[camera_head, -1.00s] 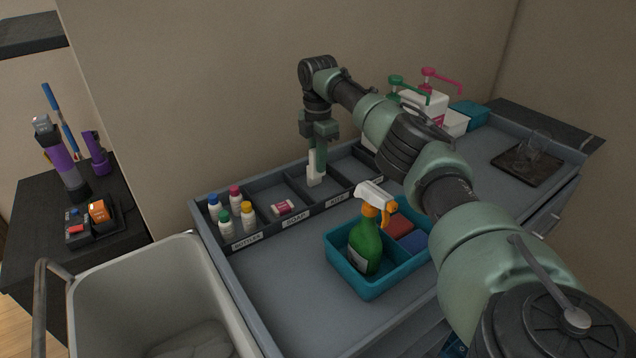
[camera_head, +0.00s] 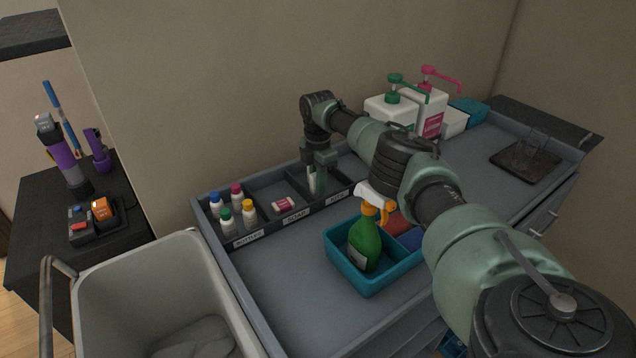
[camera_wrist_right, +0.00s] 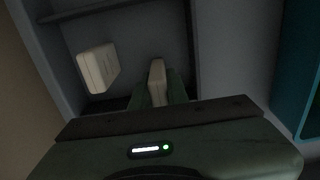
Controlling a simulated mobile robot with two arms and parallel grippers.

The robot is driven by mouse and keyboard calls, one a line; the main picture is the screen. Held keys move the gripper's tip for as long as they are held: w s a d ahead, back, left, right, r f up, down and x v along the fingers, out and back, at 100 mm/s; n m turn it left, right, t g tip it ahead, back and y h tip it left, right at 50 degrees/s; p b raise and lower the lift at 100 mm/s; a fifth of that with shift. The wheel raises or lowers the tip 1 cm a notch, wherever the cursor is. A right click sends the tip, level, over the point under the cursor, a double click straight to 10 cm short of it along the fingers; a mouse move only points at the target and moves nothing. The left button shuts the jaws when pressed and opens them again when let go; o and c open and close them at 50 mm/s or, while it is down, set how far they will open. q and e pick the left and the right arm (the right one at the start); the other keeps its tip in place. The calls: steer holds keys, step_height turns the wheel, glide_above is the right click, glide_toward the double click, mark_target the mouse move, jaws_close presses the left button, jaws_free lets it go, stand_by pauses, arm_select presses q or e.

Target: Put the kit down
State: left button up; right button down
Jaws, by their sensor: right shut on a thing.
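My right gripper (camera_head: 317,182) points down into the right-hand compartment of the dark divided organizer (camera_head: 297,220), behind a label that seems to read KITS. It is shut on the kit, a small pale upright box that shows between the fingers in the right wrist view (camera_wrist_right: 157,80). The kit is mostly hidden by the fingers in the head view; whether it touches the floor I cannot tell. A second pale box (camera_wrist_right: 97,68) lies beside it in the wrist view, apart from it. My left gripper is not in view.
Several small bottles (camera_head: 226,219) and a pink-white soap (camera_head: 284,204) fill the neighbouring compartments. A teal tray (camera_head: 370,288) with a green spray bottle (camera_head: 363,243) stands in front. Pump bottles (camera_head: 432,112) stand behind my arm. A grey bin (camera_head: 160,265) is at lower left.

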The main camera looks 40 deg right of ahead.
steer(key=c, duration=1.4)
jaws_free()
steer(key=shift+f, duration=0.1)
steer(key=shift+r+p, duration=0.4)
steer(key=shift+w+r+b, duration=0.1)
steer(key=shift+r+b, duration=0.2)
steer(key=shift+b, duration=0.1)
step_height(320, 180, up, 10)
steer(key=shift+f+b, duration=0.15)
steer(key=shift+b, duration=1.05)
steer(key=shift+r, duration=0.7)
